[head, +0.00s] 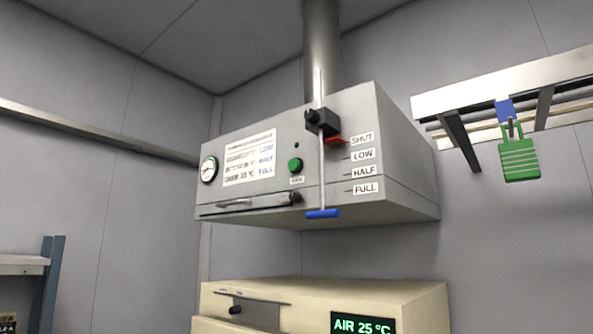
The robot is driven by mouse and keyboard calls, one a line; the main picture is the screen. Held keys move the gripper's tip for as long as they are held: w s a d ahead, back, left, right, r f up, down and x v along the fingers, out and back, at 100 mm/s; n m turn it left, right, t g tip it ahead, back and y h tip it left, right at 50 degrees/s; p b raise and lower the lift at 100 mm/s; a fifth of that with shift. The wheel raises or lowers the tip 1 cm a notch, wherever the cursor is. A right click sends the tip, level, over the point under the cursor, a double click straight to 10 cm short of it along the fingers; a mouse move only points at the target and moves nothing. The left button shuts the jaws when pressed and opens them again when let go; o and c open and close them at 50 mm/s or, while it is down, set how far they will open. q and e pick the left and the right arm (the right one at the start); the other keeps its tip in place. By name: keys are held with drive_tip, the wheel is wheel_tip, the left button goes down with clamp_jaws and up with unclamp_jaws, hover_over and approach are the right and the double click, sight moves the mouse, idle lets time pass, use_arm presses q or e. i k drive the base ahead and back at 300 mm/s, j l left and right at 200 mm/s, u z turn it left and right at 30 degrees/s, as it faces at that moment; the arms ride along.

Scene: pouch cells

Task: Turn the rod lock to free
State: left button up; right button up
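The rod lock is a black block (327,121) with a round black knob (312,116) on its left side, mounted on the front right edge of a grey hood (290,160). A thin metal rod (322,170) runs vertically through it and ends in a blue handle (322,213) at the hood's lower edge, near the FULL label. A red pointer (334,141) sits just under the block, close to the SHUT label (362,138). I cannot tell from this view which way the lock is turned. Neither of my grippers is in view.
A green padlock (519,159) hangs from a wall rail (500,88) at right. A cream cabinet (390,293) reading AIR 25 °C stands below the hood. A green button (295,165) and a gauge (209,169) are on the hood front. Space before the hood looks clear.

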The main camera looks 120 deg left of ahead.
sight(313, 116)
drive_tip(key=u, duration=3.75)
